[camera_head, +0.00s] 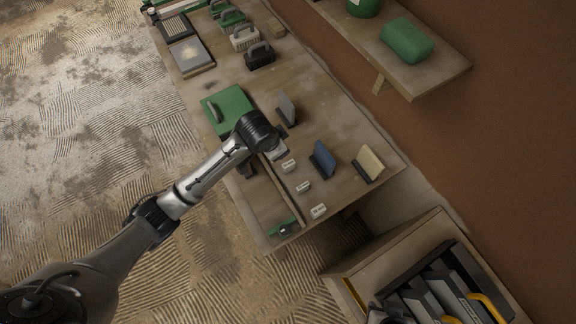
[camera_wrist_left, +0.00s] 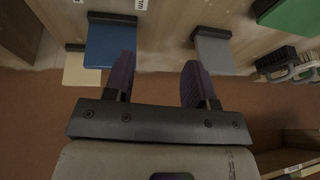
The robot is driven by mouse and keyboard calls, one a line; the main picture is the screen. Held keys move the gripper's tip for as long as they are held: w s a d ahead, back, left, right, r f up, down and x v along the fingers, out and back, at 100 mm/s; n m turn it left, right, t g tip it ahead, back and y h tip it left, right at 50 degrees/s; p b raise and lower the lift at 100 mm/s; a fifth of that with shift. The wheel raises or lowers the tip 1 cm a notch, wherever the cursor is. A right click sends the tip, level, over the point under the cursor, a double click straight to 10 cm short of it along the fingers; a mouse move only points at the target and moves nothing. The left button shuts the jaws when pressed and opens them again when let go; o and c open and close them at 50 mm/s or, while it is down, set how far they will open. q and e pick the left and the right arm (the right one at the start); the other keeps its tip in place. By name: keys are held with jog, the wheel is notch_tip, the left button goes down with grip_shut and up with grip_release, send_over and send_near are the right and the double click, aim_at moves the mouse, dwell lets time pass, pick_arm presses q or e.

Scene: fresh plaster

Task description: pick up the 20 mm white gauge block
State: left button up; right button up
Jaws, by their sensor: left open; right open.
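Several small white gauge blocks stand in a slanting row on the table, among them one in the middle (camera_head: 304,187), one nearer my left arm (camera_head: 289,166) and one nearer the table end (camera_head: 318,211). Their markings are too small to tell which is 20 mm. Two also show, cut off, at the top of the left wrist view, one of them clearer (camera_wrist_left: 140,4). My left gripper (camera_wrist_left: 157,80) is open and empty between its fingers; its wrist hides its fingers in the head view. Only a dark part of my right gripper (camera_head: 378,313) shows at the bottom edge; it is open.
A grey plate (camera_head: 287,108), a blue plate (camera_head: 322,158) and a cream plate (camera_head: 370,163) stand in dark bases beyond the blocks. A green case (camera_head: 230,110) lies near my left wrist. A tool crate (camera_head: 345,280) stands lower right; a wall shelf (camera_head: 440,78) is upper right.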

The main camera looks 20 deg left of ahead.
aim_at(288, 164)
pick_arm(q)
jog(key=shift+m+g+h, duration=0.3)
jog(key=shift+g+h, duration=0.1)
jog(key=shift+g, duration=0.3)
jog(key=x, duration=0.5)
jog(key=s+x, duration=0.1)
jog(key=x, duration=0.9)
jog(key=shift+s+d+f, duration=0.25)
jog(key=shift+d+f, duration=0.05)
jog(key=shift+f, duration=0.25)
jog(key=shift+c, duration=0.3)
grip_shut()
